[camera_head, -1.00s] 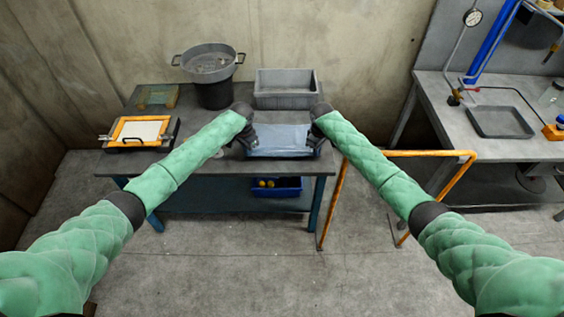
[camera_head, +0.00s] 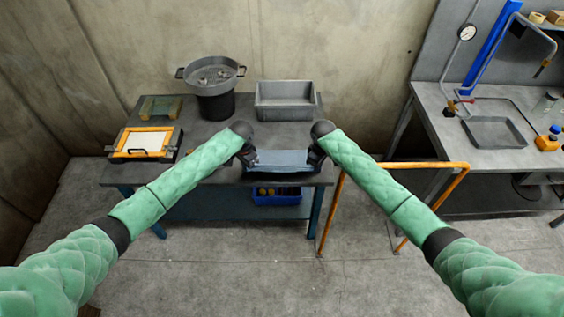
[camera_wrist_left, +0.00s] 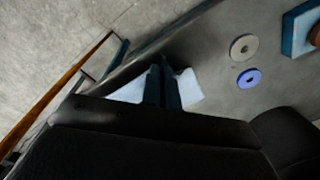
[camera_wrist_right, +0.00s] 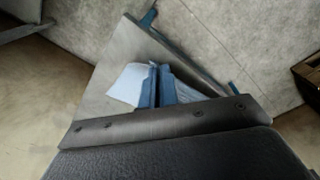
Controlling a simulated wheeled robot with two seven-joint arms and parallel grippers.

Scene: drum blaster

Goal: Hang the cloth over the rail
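The light blue cloth (camera_head: 282,160) is stretched between my two grippers above the front edge of the dark table, its lower part sagging. My left gripper (camera_head: 249,158) is shut on its left end; in the left wrist view the cloth (camera_wrist_left: 188,88) shows beside the closed fingers (camera_wrist_left: 163,85). My right gripper (camera_head: 314,157) is shut on its right end; in the right wrist view the cloth (camera_wrist_right: 130,84) spreads beside the closed fingers (camera_wrist_right: 158,85). The orange rail (camera_head: 412,165) stands on the floor right of the table, apart from the cloth.
On the table (camera_head: 225,172) stand a grey bin (camera_head: 285,112), a pan on a dark drum (camera_head: 215,105) and an orange-framed tray (camera_head: 143,142). A blue bin (camera_head: 277,196) sits on the shelf below. A workbench (camera_head: 445,125) stands behind the rail. The floor in front is clear.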

